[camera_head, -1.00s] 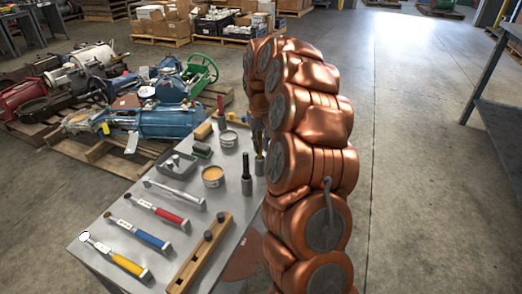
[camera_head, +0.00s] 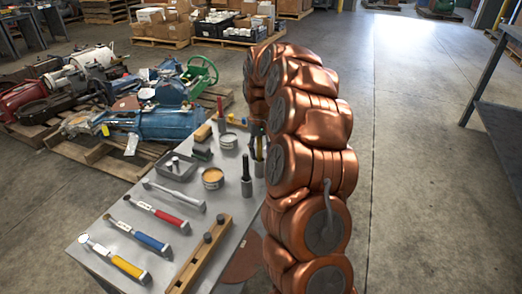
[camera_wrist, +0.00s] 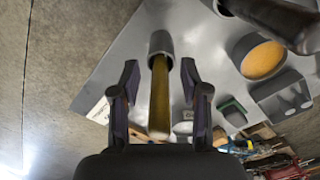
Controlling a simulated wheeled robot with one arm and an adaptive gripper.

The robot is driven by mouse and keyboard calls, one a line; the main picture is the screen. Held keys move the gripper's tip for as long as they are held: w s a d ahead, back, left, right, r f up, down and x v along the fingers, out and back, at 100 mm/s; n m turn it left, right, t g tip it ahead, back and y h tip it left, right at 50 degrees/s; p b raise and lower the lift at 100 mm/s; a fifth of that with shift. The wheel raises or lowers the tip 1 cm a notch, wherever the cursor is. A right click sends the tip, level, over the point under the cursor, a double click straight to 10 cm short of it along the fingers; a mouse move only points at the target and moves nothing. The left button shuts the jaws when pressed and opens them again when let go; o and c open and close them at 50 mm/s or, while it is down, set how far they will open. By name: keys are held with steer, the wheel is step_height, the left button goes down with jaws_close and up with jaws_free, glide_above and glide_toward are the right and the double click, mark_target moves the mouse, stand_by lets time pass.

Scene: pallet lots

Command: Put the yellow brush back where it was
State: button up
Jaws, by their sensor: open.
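The yellow brush (camera_wrist: 159,98) stands with its yellow handle out of a grey cylindrical holder (camera_wrist: 161,43) in the wrist view. Its lower end is hidden inside the holder. My gripper (camera_wrist: 160,82) is open, with one finger on each side of the handle and a visible gap on both sides. In the head view, the brush (camera_head: 259,149) shows as a thin yellow strip above its holder (camera_head: 259,168), beside my arm. My gripper (camera_head: 254,138) is dark there and partly hidden by my arm.
A second holder (camera_head: 247,187) with a dark-handled tool stands close to the left. An open tin (camera_head: 213,178), a grey tray (camera_head: 176,167), several hand tools and a wooden rack (camera_head: 203,254) lie on the grey table (camera_head: 122,213). Open floor lies to the right.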

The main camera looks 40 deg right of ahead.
step_height(320, 180, up, 12)
steer(key=p, duration=0.2)
steer(key=s+a+r+n, duration=0.1)
steer(key=s+a, duration=0.2)
steer(key=a, duration=0.3)
steer(key=s+a+n, duration=0.1)
steer(key=s+a, duration=0.3)
steer(key=a, duration=0.1)
steer(key=s+a+f+g, duration=0.1)
steer(key=s+a, duration=0.3)
steer(key=s, duration=0.6)
steer(key=s+a+f+g, duration=0.1)
steer(key=s+a+f, duration=0.2)
steer(key=s, duration=0.8)
steer(key=s+a+f+n+g, duration=0.1)
steer(key=s+a+f, duration=0.2)
steer(key=s+a, duration=0.3)
steer(key=s, duration=0.4)
steer(key=shift+s+g, duration=0.25)
steer(key=shift+g, duration=0.15)
steer(key=shift+f, duration=0.1)
step_height(320, 180, up, 32)
steer(key=w+t+p, duration=0.1)
steer(key=t+p, duration=0.1)
steer(key=p, duration=2.8)
steer(key=shift+w+f, duration=0.2)
steer(key=shift+w, duration=0.15)
